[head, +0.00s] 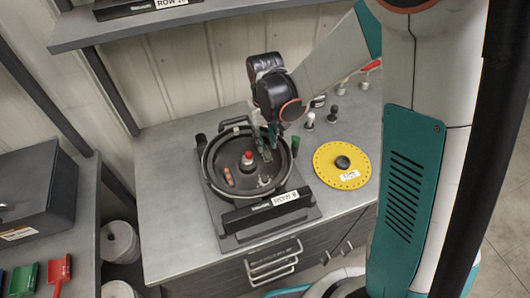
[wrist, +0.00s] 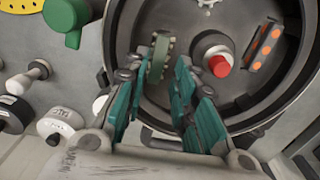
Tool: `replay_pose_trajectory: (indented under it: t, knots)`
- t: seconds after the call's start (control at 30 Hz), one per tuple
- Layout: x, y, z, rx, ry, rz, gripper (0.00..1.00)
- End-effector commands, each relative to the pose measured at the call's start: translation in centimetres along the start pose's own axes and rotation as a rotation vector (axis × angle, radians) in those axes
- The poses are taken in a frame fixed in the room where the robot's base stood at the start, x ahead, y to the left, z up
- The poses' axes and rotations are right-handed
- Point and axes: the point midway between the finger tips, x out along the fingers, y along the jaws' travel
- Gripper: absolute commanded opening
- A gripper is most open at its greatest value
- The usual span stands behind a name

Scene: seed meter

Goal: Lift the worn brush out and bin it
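The round dark seed meter housing (head: 212,183) sits open on a grey bench. A grey-green toothed strip, possibly the worn brush (wrist: 161,56), stands by the housing's inner wall in the wrist view. My gripper (wrist: 163,75) has its fingers apart, with the strip's near end in line with the gap between the fingertips; I cannot tell whether they touch it. In the head view my gripper (head: 266,150) reaches into the back right of the housing. A dark piece with orange spots (wrist: 264,46) lies elsewhere inside; it also shows in the head view (head: 229,177). No bin is clearly identifiable.
A red-topped hub (head: 247,158) stands mid-housing. A yellow disc (head: 332,172) lies right of it; small knobbed parts (head: 310,121) and a green-capped part (head: 295,146) stand nearby. A dark box (head: 40,190), a red scoop (head: 60,272) and grey cylinders (head: 119,242) are left.

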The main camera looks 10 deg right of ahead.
Motion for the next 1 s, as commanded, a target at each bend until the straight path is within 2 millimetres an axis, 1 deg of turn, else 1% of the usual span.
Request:
replay_pose_trajectory:
  t: [0.2,0.3,0.4,0.6,0.63,0.73,1.0]
  knots:
    - [3.3,0.1,0.6,0.0,0.0,0.0,0.25]
    - [4.3,0.1,0.6,0.0,0.0,0.0,0.25]
    - [4.8,0.1,0.6,0.0,0.0,0.0,0.25]
    - [4.8,0.2,0.6,0.0,0.0,0.0,0.25]
    - [4.8,0.2,0.6,0.0,0.0,0.0,0.22]
    - [4.8,0.1,0.6,0.0,0.0,0.0,0.0]
    - [4.7,0.1,0.6,0.0,0.0,0.0,0.0]
